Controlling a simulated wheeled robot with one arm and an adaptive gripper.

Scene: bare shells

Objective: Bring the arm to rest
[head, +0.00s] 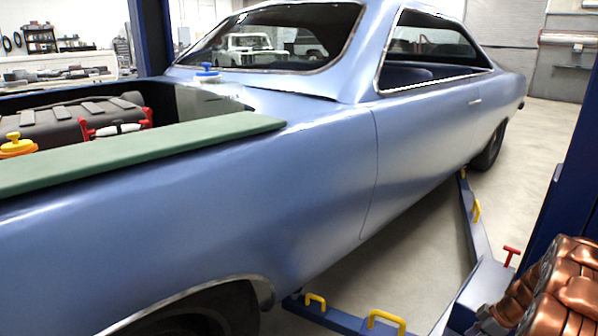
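Copper-coloured links of my arm (556,290) show folded at the lower right corner of the head view. A small dark part (487,321) at their lower left end may be my gripper. It is cut by the bottom edge, and its fingers cannot be made out. I see nothing held there. The arm is apart from the blue car (300,190) and low beside the lift.
A green board (150,150) lies along the car's fender by the open engine bay. A blue cap (207,70) stands near the windshield. Blue lift posts (152,38) and lift arms with yellow handles (386,320) flank the car. Grey floor (415,262) shows between.

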